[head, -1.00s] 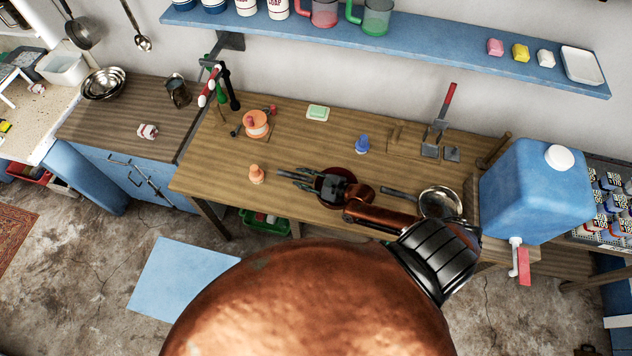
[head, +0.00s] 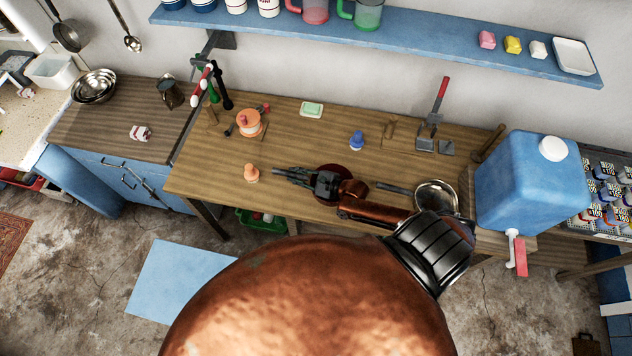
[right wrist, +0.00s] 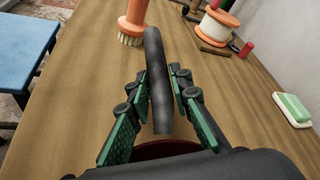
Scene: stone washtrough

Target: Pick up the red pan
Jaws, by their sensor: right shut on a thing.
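The dark red pan (head: 352,171) rests on the wooden table, mostly hidden under my right gripper in the head view. In the right wrist view its dark red rim (right wrist: 165,150) shows at the bottom, and its black handle (right wrist: 158,70) runs away between the fingers. My right gripper (head: 287,175) is shut on this handle; its green-padded fingers (right wrist: 159,84) lie on both sides of it. The pan appears still down at the table top. My left gripper is not in view.
An orange brush (head: 251,173) stands just beyond the handle's end. A blue brush (head: 356,141) and a soap dish (head: 311,109) are further back. A steel pan (head: 437,198) lies to the right, near the blue water container (head: 533,185). A blue shelf (head: 420,40) hangs above.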

